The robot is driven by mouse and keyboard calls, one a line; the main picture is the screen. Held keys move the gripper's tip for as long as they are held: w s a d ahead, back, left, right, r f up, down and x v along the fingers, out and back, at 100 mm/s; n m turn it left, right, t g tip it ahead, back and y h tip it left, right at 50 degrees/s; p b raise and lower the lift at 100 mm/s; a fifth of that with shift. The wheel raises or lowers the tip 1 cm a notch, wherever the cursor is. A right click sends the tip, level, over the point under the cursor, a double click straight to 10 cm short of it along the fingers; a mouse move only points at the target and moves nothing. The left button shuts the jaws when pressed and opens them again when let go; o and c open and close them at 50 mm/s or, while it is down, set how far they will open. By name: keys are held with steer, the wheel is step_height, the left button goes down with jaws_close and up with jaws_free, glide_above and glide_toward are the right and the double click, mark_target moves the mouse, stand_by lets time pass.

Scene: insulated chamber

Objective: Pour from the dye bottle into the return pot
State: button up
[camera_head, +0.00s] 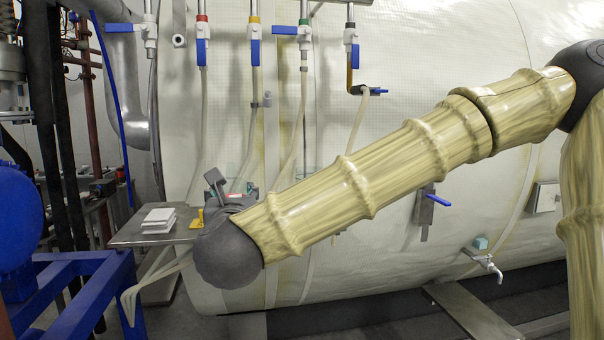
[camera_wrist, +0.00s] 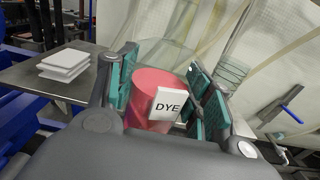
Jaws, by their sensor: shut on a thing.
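The dye bottle (camera_wrist: 153,98) is a clear, wide vessel with pink-red contents and a white label reading DYE. My gripper (camera_wrist: 163,68) is shut on it, with teal pads on both sides. In the head view, my gripper (camera_head: 222,190) is above the metal table, mostly hidden behind my forearm. Only a small reddish patch shows there, and I cannot tell the bottle's tilt. A clear glass vessel (camera_wrist: 233,71) stands behind and right of the gripper in the wrist view. It may be the return pot, but no label shows.
A metal table (camera_head: 125,235) carries a stack of white tiles (camera_head: 160,217) and a small yellow object (camera_head: 197,219). Hoses and valves hang along the large pale tank (camera_head: 400,60) behind. A blue frame (camera_head: 80,290) stands at left.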

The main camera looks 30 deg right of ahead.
steer(key=shift+w+d+f+n+t+y, duration=0.1)
steer(key=shift+w+d+f+n+y, duration=0.1)
steer(key=shift+w+d+n+y, duration=0.55)
steer(key=shift+w+d+f+n+t+y, duration=0.15)
steer(key=shift+w+d+n+y, duration=0.25)
steer(key=shift+w+y, duration=0.6)
steer(key=shift+w+d+f+n+t+y, duration=0.1)
steer(key=shift+w+d+f+n+y, duration=0.1)
steer(key=shift+w+d+n+y, duration=0.85)
steer(key=shift+w+d+y, duration=0.35)
steer(key=shift+y, duration=0.25)
steer(key=shift+w+d+f+n+y, duration=0.1)
steer(key=shift+w+d+n+y, duration=0.2)
steer(key=shift+d+y, duration=0.3)
steer(key=d+y, duration=0.1)
steer(key=d, duration=0.1)
steer(key=d+n+g+y, duration=0.1)
steer(key=d, duration=0.2)
steer(key=d+n+y, duration=0.1)
steer(key=d, duration=0.2)
steer(key=shift+w+d+f, duration=0.25)
steer(key=shift+w+f, duration=0.1)
steer(key=shift+f, duration=0.05)
steer(key=shift+d+f+n+g+y, duration=0.1)
steer(key=shift+d+n+g+y, duration=0.25)
steer(key=shift+d, duration=0.2)
